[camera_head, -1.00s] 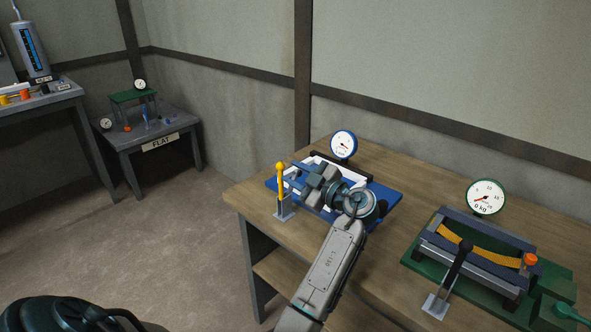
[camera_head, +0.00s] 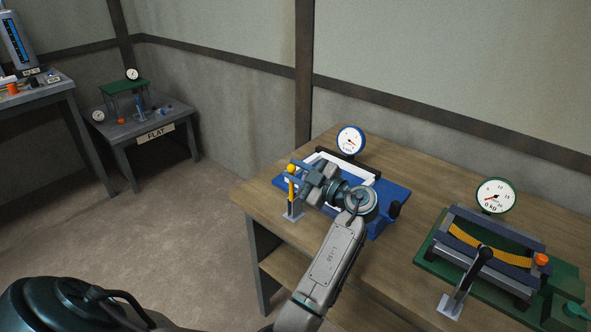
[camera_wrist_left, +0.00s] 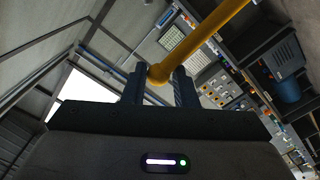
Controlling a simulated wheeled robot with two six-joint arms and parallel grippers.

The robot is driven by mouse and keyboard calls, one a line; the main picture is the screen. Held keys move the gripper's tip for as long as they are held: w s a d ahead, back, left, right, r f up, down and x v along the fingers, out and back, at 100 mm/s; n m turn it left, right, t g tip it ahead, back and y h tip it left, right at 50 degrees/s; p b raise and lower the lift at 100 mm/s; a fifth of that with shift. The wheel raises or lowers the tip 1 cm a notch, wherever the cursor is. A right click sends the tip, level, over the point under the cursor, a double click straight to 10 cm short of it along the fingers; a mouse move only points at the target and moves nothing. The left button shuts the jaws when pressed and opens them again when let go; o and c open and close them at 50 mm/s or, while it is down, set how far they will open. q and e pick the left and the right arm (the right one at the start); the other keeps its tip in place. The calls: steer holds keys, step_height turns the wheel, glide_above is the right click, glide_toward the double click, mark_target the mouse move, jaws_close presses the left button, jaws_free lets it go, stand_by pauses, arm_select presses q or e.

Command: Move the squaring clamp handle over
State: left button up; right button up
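The yellow handle (camera_head: 291,186) with its round knob stands upright on a small grey base at the left front of the blue fixture (camera_head: 384,212). My left gripper (camera_head: 292,172) is at the top of this handle, its fingers on either side just below or at the knob. In the left wrist view the yellow handle (camera_wrist_left: 210,32) runs in from the upper right, and its knob lies between the two dark fingertips (camera_wrist_left: 159,80). Whether the fingers press on it cannot be told. My right gripper is not in view.
A blue-rimmed gauge (camera_head: 351,139) stands behind the blue fixture. To the right, a green fixture (camera_head: 437,263) holds a black-handled lever (camera_head: 470,276) and a green-rimmed gauge (camera_head: 495,195). A bench labelled FLAT (camera_head: 156,133) stands far left. The floor between is clear.

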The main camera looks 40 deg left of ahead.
arm_select(q)
steer(key=shift+s+f, duration=0.2)
steer(key=shift+s, duration=0.05)
steer(key=shift+s+f+b, duration=0.15)
steer(key=shift+s+b, duration=0.9)
steer(key=shift+s, duration=0.3)
steer(key=shift+c, duration=0.3)
steer(key=shift+s+f+b, duration=0.45)
steer(key=shift+s+b, duration=0.1)
steer(key=shift+b, duration=0.1)
steer(key=shift+s+a+f+b, duration=0.1)
steer(key=shift+s+f+b, duration=0.1)
steer(key=shift+s+b, duration=0.65)
